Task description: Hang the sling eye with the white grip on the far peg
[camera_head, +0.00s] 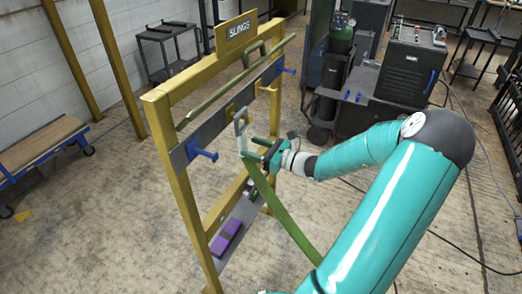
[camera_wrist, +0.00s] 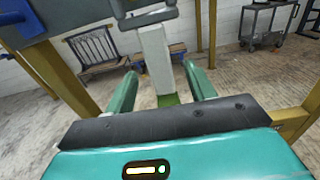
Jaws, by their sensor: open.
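The sling is a green strap (camera_head: 282,212) with a grey eye (camera_head: 240,121) at its top and a white grip (camera_head: 243,143) below the eye. The eye is at the grey crossbar between two blue pegs; I cannot tell whether anything bears it. In the wrist view the white grip (camera_wrist: 155,62) stands between my fingers, with gaps on both sides, and the eye (camera_wrist: 145,14) is above. My gripper (camera_head: 255,157) is open around the grip; it also shows in the wrist view (camera_wrist: 163,88). The far peg (camera_head: 286,70) is blue and looks bare. The near peg (camera_head: 203,153) is blue.
The yellow frame (camera_head: 163,150) carries the grey crossbar, a sloping green rail (camera_head: 228,86) and the SLINGS sign (camera_head: 239,30). A low shelf (camera_head: 237,222) holds a purple block (camera_head: 226,238). A black cabinet (camera_head: 408,70) and a gas bottle (camera_head: 341,35) stand behind right.

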